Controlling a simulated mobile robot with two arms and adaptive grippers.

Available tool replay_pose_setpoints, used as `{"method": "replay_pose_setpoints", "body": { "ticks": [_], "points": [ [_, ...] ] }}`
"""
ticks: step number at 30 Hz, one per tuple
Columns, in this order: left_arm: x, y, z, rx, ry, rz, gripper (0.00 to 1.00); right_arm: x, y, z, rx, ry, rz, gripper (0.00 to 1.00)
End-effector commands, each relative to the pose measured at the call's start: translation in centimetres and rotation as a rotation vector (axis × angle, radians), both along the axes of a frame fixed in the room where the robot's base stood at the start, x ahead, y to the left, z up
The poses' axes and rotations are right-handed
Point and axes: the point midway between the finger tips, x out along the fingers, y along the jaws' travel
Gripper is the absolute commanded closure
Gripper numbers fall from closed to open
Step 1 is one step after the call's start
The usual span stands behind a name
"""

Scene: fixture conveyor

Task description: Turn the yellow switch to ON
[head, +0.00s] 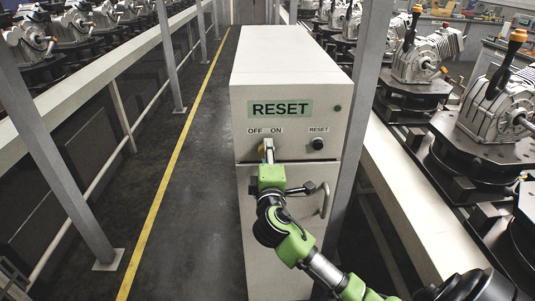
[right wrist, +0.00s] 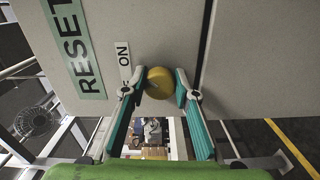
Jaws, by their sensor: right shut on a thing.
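The yellow switch (head: 262,149) is on the front of a light grey cabinet, under the OFF and ON labels. It is mostly hidden by my gripper in the head view. In the right wrist view the round yellow knob (right wrist: 158,82) sits between my fingertips, near the ON label (right wrist: 124,60). My right gripper (head: 267,152) is at the panel, its two teal-padded fingers (right wrist: 159,88) on either side of the knob and shut on it. Which way the knob points I cannot tell. My left gripper is not in view.
The cabinet (head: 290,60) has a large green RESET sign (head: 280,109), a black reset knob (head: 317,143), a small green light (head: 337,108) and a handle (head: 325,200) low on the right. Conveyors with engines (head: 497,105) run on both sides. A yellow floor line (head: 175,185) passes left.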

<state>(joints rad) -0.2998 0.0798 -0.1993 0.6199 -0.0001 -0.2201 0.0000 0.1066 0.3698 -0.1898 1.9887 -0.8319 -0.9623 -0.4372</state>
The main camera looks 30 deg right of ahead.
Motion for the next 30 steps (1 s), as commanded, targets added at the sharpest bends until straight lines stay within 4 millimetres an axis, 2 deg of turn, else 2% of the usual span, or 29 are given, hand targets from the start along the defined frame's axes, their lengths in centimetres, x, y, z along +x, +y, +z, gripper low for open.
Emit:
{"method": "replay_pose_setpoints", "body": {
  "ticks": [2, 3, 5, 17, 20, 30],
  "points": [
    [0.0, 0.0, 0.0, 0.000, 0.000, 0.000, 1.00, 0.0, 0.0, -0.1, 0.004, 0.002, 0.000, 0.94],
    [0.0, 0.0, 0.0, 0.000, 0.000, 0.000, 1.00, 0.0, 0.0, -0.1, 0.004, 0.002, 0.000, 0.67],
    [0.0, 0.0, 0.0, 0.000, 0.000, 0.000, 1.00, 0.0, 0.0, -0.1, 0.003, 0.002, 0.000, 0.56],
    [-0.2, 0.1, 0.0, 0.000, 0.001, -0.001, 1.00, -0.4, 0.3, -0.1, 0.002, 0.001, 0.001, 0.56],
    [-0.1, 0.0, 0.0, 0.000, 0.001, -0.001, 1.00, -1.4, 0.9, -0.2, 0.002, 0.002, 0.001, 0.56],
    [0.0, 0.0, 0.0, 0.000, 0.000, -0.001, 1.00, -7.4, 4.6, -0.2, 0.004, 0.005, 0.001, 0.56]
  ]
}}
